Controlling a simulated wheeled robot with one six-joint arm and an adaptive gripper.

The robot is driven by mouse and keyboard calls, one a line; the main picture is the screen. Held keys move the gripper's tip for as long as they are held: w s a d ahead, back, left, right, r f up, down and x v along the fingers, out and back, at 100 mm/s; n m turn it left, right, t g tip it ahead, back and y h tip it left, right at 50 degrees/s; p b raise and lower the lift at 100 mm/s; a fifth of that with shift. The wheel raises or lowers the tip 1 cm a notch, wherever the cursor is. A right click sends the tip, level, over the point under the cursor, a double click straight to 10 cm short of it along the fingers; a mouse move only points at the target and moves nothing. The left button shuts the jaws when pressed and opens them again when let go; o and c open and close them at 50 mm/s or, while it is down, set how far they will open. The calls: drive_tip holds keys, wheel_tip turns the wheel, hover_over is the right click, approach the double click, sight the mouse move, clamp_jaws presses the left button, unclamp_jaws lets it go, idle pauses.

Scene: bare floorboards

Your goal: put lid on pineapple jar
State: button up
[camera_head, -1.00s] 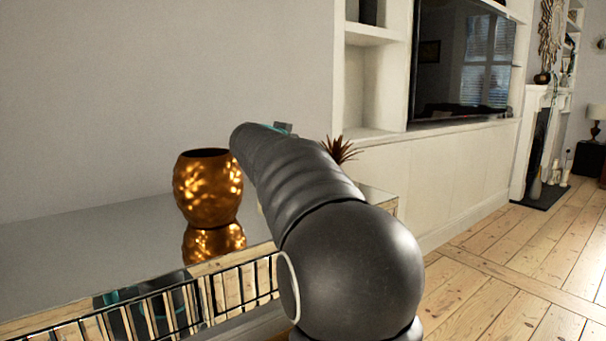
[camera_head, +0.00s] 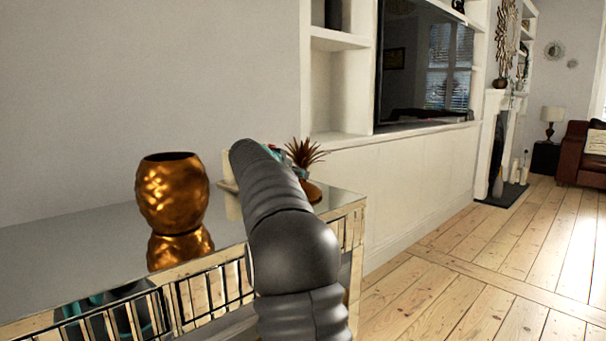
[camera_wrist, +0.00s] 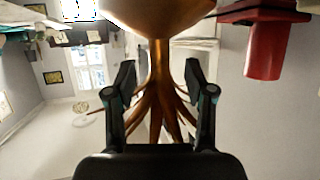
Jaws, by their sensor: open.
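The golden pineapple jar (camera_head: 172,195) stands upright and open-topped on a mirrored table. Its lid (camera_head: 310,188), with a crown of brown pointed leaves (camera_head: 305,152), is at the table's right end, partly hidden by my arm. In the wrist view, which looks upside down, the lid's broad golden base (camera_wrist: 160,14) is at the top and its stem and leaves hang below. My gripper (camera_wrist: 160,75) is open, with one finger on each side of the stem and leaves. Gaps show on both sides, so it does not grip them. In the head view my arm mostly hides the gripper.
The mirrored table (camera_head: 60,265) has clear top around the jar. A cream object (camera_head: 231,190) is partly hidden behind my arm. A red object (camera_wrist: 265,48) shows at right in the wrist view. White shelving (camera_head: 340,95) stands behind; floorboards (camera_head: 450,290) are clear at right.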

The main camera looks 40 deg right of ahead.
sight(303, 182)
drive_tip(key=b+x, duration=0.1)
drive_tip(key=x, duration=0.4)
drive_tip(key=shift+d+r, duration=0.1)
drive_tip(key=shift+r, duration=0.05)
clamp_jaws()
